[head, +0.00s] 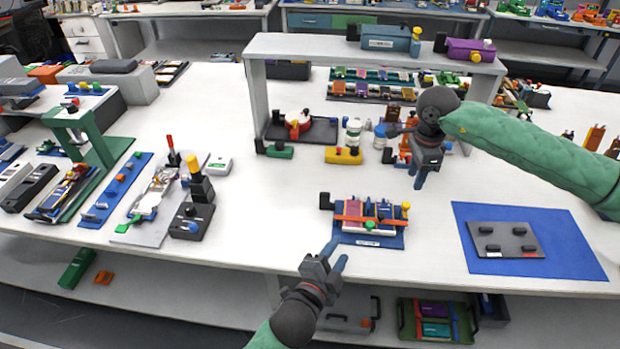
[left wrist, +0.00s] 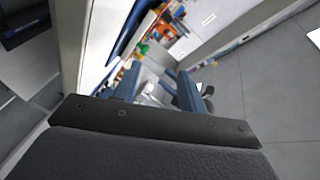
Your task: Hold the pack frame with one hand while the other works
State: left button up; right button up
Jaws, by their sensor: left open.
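What looks like the pack frame (head: 375,241) is a blue base near the table's front edge, with coloured cells, an orange strip across them and small coloured knobs. My left gripper (head: 337,253) is open and empty, just in front and left of the frame; I cannot tell if a fingertip touches it. In the left wrist view the blue fingers of this gripper (left wrist: 160,74) stand apart, with the table edge and floor beyond; the frame is not clear there. My right gripper (head: 418,180) hangs above the table, behind and right of the frame; its finger gap is unclear.
A blue mat (head: 572,249) with a grey plate (head: 503,254) lies to the right. A white raised shelf (head: 330,47) stands behind, with small parts under it. A black block with a yellow-topped post (head: 190,221) stands left. Table between it and the frame is clear.

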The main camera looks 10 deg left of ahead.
pick_arm(q)
jog(key=w+d+r+m+g+h, duration=0.1)
jog(key=w+d+r+m+h, duration=0.2)
jog(key=r+m+h, duration=0.4)
jog(key=w+d+r+m+h, duration=0.25)
jog(key=r+m+h, duration=0.3)
jog(key=m, duration=0.35)
jog(key=m+g+y, duration=1)
jog(key=m+g, duration=0.5)
jog(key=m, duration=0.6)
send_over(320, 203)
jog(key=s+d, duration=0.4)
jog(key=d, duration=0.1)
jog(key=shift+h, duration=0.25)
notch_tip(320, 203, down, 9)
jog(key=shift+f, duration=0.2)
jog(key=w+a+y, duration=0.4)
jog(key=w+a, duration=0.1)
jog(key=a, duration=0.3)
jog(key=shift+t, duration=0.3)
jog(key=shift+x, duration=3.7)
jog(key=shift+s, duration=0.1)
